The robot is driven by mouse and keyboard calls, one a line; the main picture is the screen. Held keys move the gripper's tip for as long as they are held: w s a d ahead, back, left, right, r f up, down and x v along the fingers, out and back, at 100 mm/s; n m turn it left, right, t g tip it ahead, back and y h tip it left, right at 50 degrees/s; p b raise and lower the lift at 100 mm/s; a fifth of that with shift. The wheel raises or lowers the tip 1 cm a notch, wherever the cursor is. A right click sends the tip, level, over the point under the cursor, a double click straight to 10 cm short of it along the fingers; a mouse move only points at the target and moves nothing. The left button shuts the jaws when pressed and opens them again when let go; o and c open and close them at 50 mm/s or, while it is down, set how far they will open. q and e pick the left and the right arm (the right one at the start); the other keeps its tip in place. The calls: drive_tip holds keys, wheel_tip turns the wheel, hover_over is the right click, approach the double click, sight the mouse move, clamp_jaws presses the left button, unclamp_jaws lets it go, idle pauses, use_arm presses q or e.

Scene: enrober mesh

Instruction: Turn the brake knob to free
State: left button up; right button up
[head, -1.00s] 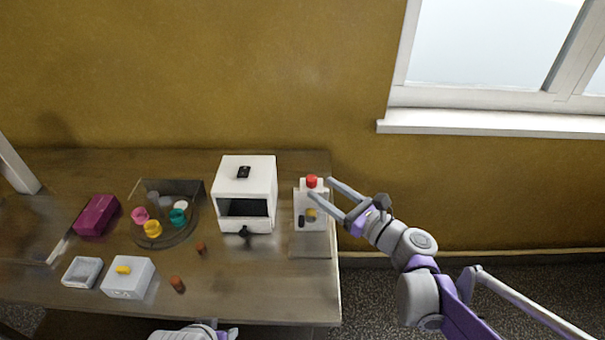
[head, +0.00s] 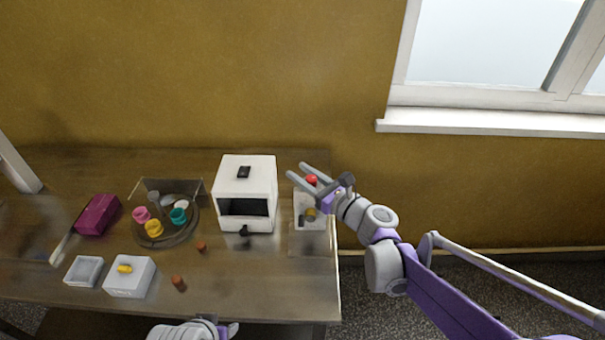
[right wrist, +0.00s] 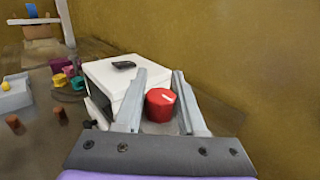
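A red knob (head: 311,179) with a white mark on its top sits on top of a small white control box (head: 299,208). The knob also shows in the right wrist view (right wrist: 160,106). My right gripper (head: 296,169) is open, with its fingers reaching left over the box. In the right wrist view, the open fingers (right wrist: 159,71) stand on either side of the red knob. Whether they touch it I cannot tell. The box front has a yellow part (head: 310,214) and a dark part (head: 301,222). My left gripper (head: 228,330) shows only partly at the bottom edge.
A white machine (head: 262,172) with a dark opening stands just left of the box. Farther left are a round tray (head: 179,240) with coloured cups, a magenta block (head: 97,214), a grey box (head: 132,285) and a shallow tray (head: 84,281). The wall is behind.

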clamp_jaws()
drive_tip(key=shift+n+g+y, duration=0.3)
drive_tip(key=shift+g, duration=0.1)
drive_tip(key=shift+s+a+n+g+y+b, duration=0.1)
drive_tip(key=shift+n+g+y+b, duration=0.1)
drive_tip(key=shift+n+g+y, duration=0.35)
drive_tip(key=shift+s+a+n+g+y+b, duration=0.1)
drive_tip(key=shift+n+g+y+b, duration=0.1)
drive_tip(key=shift+n+g+y, duration=0.35)
drive_tip(key=n+g, duration=0.2)
drive_tip(key=g, duration=0.1)
drive_tip(key=s+n+g+y, duration=0.1)
drive_tip(key=n+g, duration=0.1)
drive_tip(key=g, duration=0.2)
drive_tip(key=n+g+y, duration=0.1)
drive_tip(key=n+g, duration=0.2)
drive_tip(key=g, duration=0.1)
drive_tip(key=shift+s+a+b, duration=0.25)
drive_tip(key=shift+s+b, duration=0.1)
drive_tip(key=shift+s, duration=0.05)
drive_tip(key=shift+s+d+n+g+h, duration=0.1)
drive_tip(key=shift+s+n+g+h, duration=0.15)
drive_tip(key=shift+n+g, duration=0.9)
drive_tip(key=shift+s+n+g+h, duration=0.25)
drive_tip(key=shift+n+g, duration=0.4)
drive_tip(key=shift+g, duration=1)
